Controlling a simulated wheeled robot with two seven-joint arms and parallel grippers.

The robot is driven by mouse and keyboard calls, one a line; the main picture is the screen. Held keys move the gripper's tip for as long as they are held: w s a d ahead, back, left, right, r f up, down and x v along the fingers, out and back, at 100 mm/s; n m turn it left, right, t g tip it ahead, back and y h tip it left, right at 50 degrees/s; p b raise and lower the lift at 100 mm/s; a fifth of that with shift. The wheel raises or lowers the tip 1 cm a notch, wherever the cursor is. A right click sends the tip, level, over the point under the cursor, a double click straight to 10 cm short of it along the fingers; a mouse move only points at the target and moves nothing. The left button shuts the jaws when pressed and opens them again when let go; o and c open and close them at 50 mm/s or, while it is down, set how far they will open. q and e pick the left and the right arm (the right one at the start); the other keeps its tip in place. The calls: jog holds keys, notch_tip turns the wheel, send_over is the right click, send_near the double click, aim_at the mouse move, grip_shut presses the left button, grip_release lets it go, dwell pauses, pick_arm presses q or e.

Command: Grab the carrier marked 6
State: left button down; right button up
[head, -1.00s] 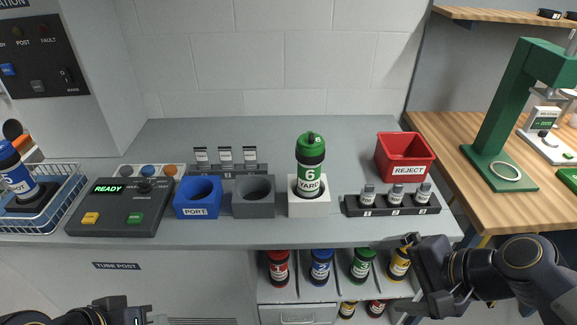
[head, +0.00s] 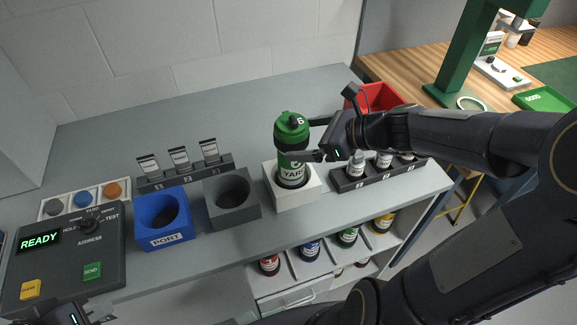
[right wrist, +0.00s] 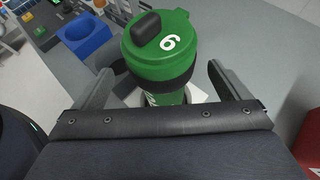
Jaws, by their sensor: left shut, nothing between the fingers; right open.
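The green carrier marked 6 (head: 291,139) stands upright in the white square holder (head: 298,194) on the grey counter. Its green lid with a black handle and white 6 also shows in the right wrist view (right wrist: 160,45). My right gripper (head: 312,139) is open at the carrier, with one finger on each side of its body; in the right wrist view (right wrist: 158,88) the fingers show gaps to the carrier. My left gripper (head: 78,318) is shut and empty at the bottom left, mostly cut off by the frame edge.
The grey socket (head: 232,198) and blue PORT socket (head: 164,219) stand left of the holder. The control box (head: 65,259) reads READY.

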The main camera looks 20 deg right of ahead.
jog(key=x, duration=0.4)
jog(key=shift+w+a+r, duration=0.15)
jog(key=shift+w+r, duration=0.05)
jog(key=shift+w, duration=0.15)
jog(key=shift+c, duration=0.5)
jog(key=c, duration=1.5)
